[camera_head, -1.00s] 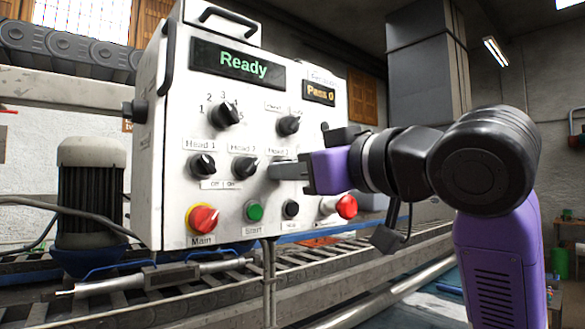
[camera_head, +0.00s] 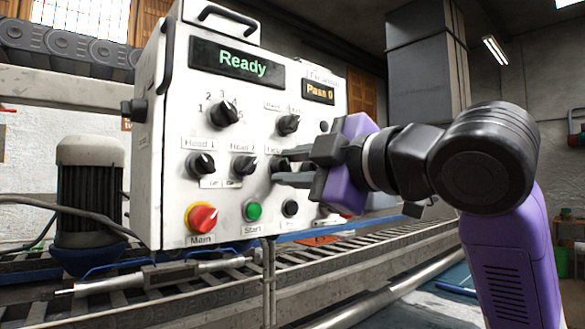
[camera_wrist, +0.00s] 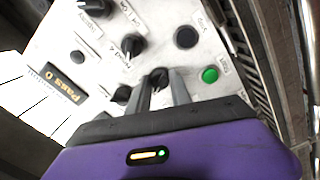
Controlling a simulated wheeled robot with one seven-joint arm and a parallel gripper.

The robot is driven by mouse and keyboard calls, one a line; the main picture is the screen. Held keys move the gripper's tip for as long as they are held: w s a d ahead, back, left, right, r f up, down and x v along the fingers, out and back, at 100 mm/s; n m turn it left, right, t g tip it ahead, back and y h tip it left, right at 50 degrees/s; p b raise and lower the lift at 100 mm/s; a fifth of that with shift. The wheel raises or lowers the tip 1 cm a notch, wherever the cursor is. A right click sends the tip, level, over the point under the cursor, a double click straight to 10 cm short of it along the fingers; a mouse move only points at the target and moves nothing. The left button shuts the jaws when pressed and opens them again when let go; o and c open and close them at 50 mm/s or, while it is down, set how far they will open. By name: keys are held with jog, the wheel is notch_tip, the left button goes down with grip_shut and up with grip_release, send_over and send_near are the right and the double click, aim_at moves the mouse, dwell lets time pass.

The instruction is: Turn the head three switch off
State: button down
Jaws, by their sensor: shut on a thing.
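In the wrist view, the knob (camera_wrist: 159,77) shows between the tips of my two grey fingers (camera_wrist: 161,83). The fingers partly hide the knob and its label, so I cannot tell its exact setting.
The head one (camera_head: 201,164) and head two (camera_head: 244,166) knobs sit to the left. A green start button (camera_head: 253,211) and red main knob (camera_head: 202,218) lie below. The display (camera_head: 238,62) reads "Ready". A roller conveyor (camera_head: 330,256) runs below the panel.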

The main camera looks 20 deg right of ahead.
jog(key=shift+n, duration=1.5)
jog(key=c, duration=1.2)
grip_release()
jog(key=shift+o, duration=0.2)
jog(key=shift+s, duration=0.1)
jog(key=b+v, duration=0.1)
jog(key=v, duration=0.6)
jog(key=shift+s, duration=0.3)
jog(key=shift+d, duration=0.1)
